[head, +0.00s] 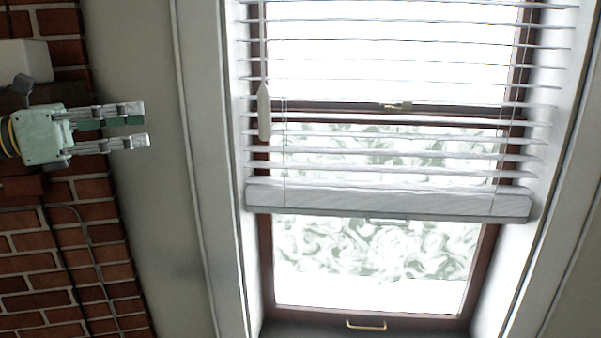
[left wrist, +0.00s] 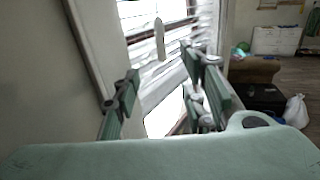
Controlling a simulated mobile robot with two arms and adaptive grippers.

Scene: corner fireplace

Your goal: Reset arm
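My left gripper (head: 145,125) comes in from the left edge of the head view, pointing right. Its two fingers are apart with nothing between them, and it is in front of the wall, left of the window. In the left wrist view its fingers (left wrist: 160,70) stand apart, with the window and its blind visible behind the gap. My right gripper is in neither view.
A window (head: 375,250) with a half-lowered white blind (head: 390,202) fills the head view's middle. A brick wall (head: 60,270) is at left. The left wrist view shows a white dresser (left wrist: 276,41), a brown seat (left wrist: 253,69) and a white bag (left wrist: 296,112).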

